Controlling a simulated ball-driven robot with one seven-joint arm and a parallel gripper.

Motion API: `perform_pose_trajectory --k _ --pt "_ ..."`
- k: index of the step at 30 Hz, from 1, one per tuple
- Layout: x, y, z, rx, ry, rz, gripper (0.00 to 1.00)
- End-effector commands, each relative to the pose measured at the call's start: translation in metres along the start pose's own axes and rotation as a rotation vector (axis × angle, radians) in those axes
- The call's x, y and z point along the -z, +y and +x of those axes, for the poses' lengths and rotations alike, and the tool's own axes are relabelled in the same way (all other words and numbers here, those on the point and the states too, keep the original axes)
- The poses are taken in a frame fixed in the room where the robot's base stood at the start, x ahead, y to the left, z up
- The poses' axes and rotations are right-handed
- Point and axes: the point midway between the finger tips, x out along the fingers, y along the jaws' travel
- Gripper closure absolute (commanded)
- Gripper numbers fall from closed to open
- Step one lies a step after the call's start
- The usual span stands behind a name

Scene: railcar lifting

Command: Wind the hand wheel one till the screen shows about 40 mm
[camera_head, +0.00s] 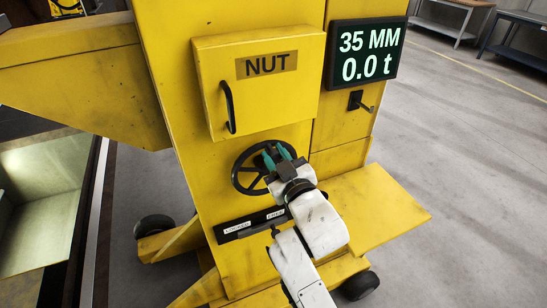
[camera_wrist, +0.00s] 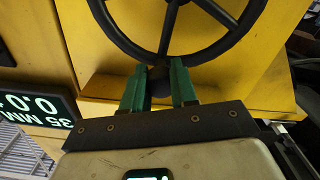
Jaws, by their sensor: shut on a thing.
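The black spoked hand wheel (camera_head: 236,172) is on the front of the yellow column, below the NUT box. It also fills the top of the wrist view (camera_wrist: 215,46). My gripper (camera_head: 277,151) reaches it from the lower right and covers its right part in the head view. In the wrist view, its green fingers (camera_wrist: 161,76) are shut on the wheel's dark handle knob (camera_wrist: 159,83) at the rim. The screen (camera_head: 365,54) reads 35 MM and 0.0 t in the head view. It appears upside down in the wrist view (camera_wrist: 38,112).
The yellow NUT box (camera_head: 265,95) with a black handle juts out above the wheel. A small black lever (camera_head: 359,102) sits below the screen. A labelled black slot plate (camera_head: 248,223) is below the wheel. A yellow shelf (camera_head: 375,208) sticks out at right. Open floor lies farther right.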

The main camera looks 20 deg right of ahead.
Motion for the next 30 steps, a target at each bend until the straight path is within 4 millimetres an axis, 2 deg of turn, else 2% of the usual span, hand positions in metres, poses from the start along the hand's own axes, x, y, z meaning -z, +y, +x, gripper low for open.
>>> perform_pose_trajectory --k 14,30 --pt "-0.021 0.027 0.000 -0.002 -0.001 0.392 1.00" --pt "-0.058 0.048 0.000 -0.001 -0.003 0.904 1.00"
